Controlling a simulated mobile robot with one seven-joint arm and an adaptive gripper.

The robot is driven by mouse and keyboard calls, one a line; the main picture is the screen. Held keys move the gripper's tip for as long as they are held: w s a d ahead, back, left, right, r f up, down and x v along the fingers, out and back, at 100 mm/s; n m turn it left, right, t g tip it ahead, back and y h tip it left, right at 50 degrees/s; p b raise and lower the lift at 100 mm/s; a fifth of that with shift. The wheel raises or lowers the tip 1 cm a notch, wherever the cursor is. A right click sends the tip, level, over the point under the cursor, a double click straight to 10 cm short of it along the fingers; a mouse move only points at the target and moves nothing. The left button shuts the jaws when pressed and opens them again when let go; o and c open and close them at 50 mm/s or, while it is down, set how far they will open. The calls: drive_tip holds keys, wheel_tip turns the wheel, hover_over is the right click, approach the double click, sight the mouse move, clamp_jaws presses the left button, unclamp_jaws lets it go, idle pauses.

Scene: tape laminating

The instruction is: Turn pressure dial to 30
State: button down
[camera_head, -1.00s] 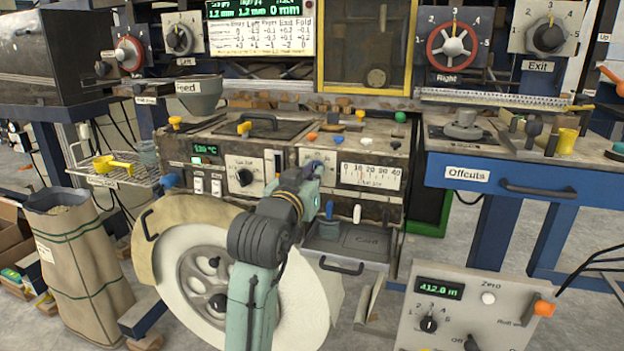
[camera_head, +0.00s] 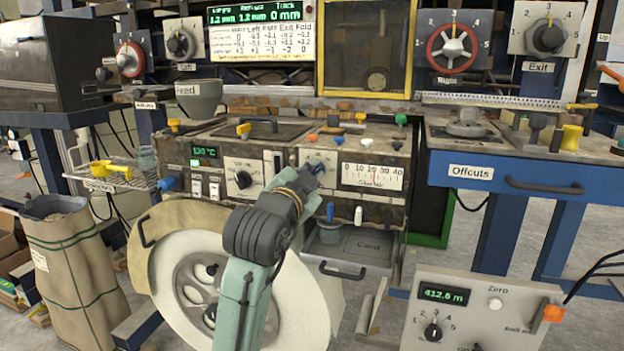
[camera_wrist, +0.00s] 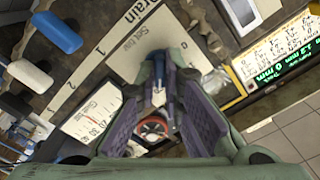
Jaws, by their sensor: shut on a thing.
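In the head view my gripper (camera_head: 311,174) is at the pale dial panel (camera_head: 318,155), just left of the pressure gauge (camera_head: 372,175). The gauge is a white scale marked from 0 to 40. It has a thin reddish needle near the middle, but its exact value is too small to read. In the wrist view my gripper (camera_wrist: 165,90) has its purple-padded fingers closed in on the dial's knob, which they mostly hide. The panel (camera_wrist: 128,42) shows "Set bar" and scale numbers around the knob. Part of the gauge (camera_wrist: 97,115) shows at lower left.
Left of my gripper is another pale panel with a black knob (camera_head: 243,179). Below the gauge are a blue lever (camera_head: 330,211) and a white lever (camera_head: 358,215). A large white roll (camera_head: 185,285) stands below my arm. A control box (camera_head: 480,315) is at lower right.

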drive_tip(key=shift+m, duration=0.3)
idle(0.4)
drive_tip(key=c, duration=1.7)
unclamp_jaws()
drive_tip(key=v, duration=1.2)
